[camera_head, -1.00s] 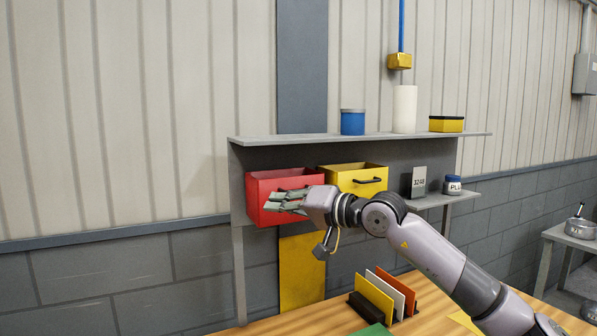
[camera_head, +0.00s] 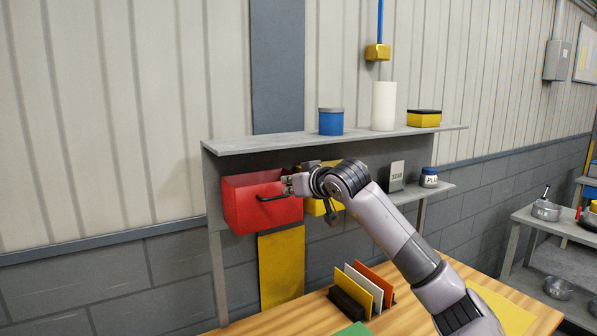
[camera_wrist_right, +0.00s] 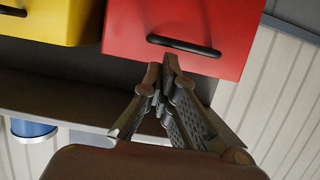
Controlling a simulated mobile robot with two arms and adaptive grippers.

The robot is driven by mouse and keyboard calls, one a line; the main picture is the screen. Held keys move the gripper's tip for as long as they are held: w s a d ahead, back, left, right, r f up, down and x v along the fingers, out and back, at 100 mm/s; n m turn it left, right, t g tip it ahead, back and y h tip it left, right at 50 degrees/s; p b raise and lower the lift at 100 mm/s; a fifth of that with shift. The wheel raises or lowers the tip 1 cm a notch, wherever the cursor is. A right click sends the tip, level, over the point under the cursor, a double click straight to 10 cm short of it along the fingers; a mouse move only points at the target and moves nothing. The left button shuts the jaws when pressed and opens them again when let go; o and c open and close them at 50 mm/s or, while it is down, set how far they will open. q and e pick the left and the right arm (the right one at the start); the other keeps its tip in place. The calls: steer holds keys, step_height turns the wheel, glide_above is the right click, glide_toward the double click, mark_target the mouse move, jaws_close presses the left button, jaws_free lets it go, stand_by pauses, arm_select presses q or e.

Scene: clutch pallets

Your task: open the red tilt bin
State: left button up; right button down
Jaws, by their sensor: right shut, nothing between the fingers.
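The red tilt bin (camera_head: 250,211) hangs under the grey shelf at the left. Its top shows open with the inside partly visible; I cannot tell how far it is tilted. Its black bar handle (camera_head: 271,198) is on the front face. My right gripper (camera_head: 287,185) is at the bin's right upper edge, beside the handle. In the right wrist view, the red bin (camera_wrist_right: 225,18) and handle (camera_wrist_right: 184,46) are clear, and the fingertips (camera_wrist_right: 164,66) meet just short of the handle with nothing between them. My left gripper is out of view.
A yellow bin (camera_head: 314,207) is beside the red one, partly hidden by my right arm. The shelf (camera_head: 300,141) above holds a blue can (camera_head: 331,122), a white roll (camera_head: 384,105) and a yellow box (camera_head: 424,118). Upright cards (camera_head: 362,286) stand on the wooden table below.

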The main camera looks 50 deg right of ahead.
steer(key=shift+p+x, duration=0.5)
steer(key=shift+x, duration=0.7)
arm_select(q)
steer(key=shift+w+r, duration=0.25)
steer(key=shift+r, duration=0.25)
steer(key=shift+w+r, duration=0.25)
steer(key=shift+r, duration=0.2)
arm_select(e)
steer(key=shift+w, duration=0.15)
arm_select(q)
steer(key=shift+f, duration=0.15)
arm_select(e)
steer(key=b, duration=0.2)
steer(key=shift+s+f+b, duration=0.25)
steer(key=shift+f+b, duration=0.05)
steer(key=shift+s+a+r+t, duration=0.1)
steer(key=shift+t, duration=0.2)
arm_select(q)
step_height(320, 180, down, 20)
steer(key=b, duration=1.7)
arm_select(e)
steer(key=s+a+f+t+h, duration=0.1)
steer(key=s+f+t, duration=0.1)
steer(key=s+f, duration=0.2)
steer(key=shift+s+a, duration=0.4)
steer(key=shift+s, duration=0.25)
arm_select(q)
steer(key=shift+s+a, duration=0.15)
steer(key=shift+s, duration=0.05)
